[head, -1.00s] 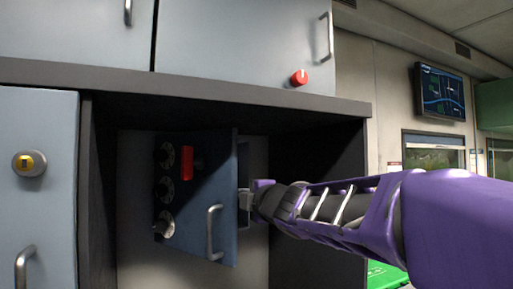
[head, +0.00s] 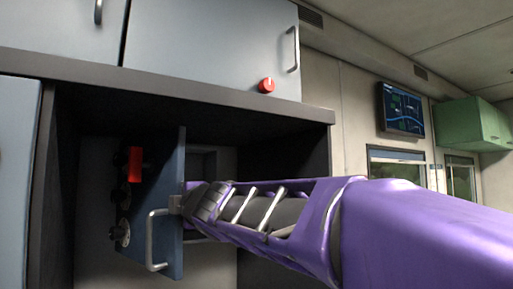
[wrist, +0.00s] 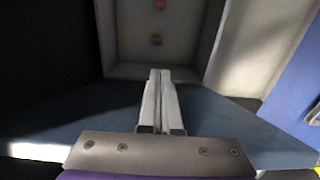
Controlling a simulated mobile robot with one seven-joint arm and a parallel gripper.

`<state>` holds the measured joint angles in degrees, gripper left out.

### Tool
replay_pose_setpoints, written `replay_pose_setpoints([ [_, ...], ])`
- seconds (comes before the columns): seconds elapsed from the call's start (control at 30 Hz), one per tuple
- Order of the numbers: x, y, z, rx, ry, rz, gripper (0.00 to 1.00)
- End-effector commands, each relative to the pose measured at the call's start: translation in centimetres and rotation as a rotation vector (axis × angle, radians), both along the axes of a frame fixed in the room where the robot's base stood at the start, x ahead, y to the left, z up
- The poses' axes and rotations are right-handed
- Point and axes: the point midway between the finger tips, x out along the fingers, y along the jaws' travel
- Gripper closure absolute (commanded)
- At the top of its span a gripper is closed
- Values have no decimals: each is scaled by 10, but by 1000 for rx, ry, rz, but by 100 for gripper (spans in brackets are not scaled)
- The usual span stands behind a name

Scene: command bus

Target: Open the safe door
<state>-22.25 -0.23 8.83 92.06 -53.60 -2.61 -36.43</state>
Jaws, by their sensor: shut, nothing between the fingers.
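The safe door (head: 165,200) is a blue-grey panel standing ajar, swung out toward me on its left side.
The safe sits in a dark shelf bay under a grey counter edge (head: 200,90). Cabinet doors with handles and a red knob (head: 266,85) are above. A wall screen (head: 401,110) and a green cabinet (head: 475,125) are at the right.

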Motion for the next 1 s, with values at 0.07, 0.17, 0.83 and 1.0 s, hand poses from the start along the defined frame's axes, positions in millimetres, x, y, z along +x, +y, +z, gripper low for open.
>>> replay_pose_setpoints([
  [0.07, -9, 7, 4, 6, -11, 7, 100],
  [0.17, -13, 12, 4, 7, -10, 8, 100],
  [0.83, -39, 52, 10, 8, -9, 9, 100],
  [1.0, -43, 59, 10, 9, -10, 4, 100],
])
